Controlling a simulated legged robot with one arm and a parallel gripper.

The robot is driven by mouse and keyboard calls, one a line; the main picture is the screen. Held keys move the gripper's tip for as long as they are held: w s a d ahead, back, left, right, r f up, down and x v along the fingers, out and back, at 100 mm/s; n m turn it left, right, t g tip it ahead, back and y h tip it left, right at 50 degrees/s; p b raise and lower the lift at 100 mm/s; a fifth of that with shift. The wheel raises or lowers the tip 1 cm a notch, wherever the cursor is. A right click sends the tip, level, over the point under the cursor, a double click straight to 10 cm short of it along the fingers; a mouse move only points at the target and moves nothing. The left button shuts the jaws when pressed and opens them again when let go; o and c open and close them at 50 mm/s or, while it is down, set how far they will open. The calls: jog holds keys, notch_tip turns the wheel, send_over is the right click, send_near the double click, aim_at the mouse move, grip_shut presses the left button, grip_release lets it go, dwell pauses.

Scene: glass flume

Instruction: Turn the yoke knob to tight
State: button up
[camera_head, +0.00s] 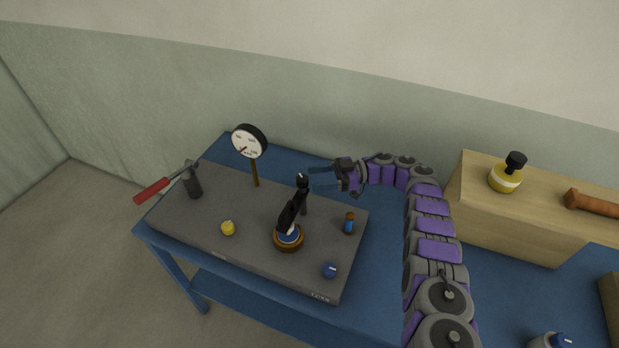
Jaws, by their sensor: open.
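A grey slab (200,255) lies on the blue table. On it a black yoke (287,220) stands over a round brown base (289,243) with a blue top. A dark knob (301,181) with a small pale mark sits at the upper end of the yoke; which way counts as tight cannot be read. My gripper (314,179) comes in from the right, its fingers pointing left. It is open and empty, close to the knob on its right in the picture. Whether a finger touches the knob cannot be told.
A wooden shelf (500,221) with a yellow bottle (505,178) stands at right.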

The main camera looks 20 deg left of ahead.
jog(key=b+v, duration=0.2)
jog(key=b, duration=0.2)
jog(key=shift+w+d+f+b, duration=0.1)
jog(key=shift+w+d+b, duration=0.1)
jog(key=shift+b, duration=0.1)
dwell(0.3)
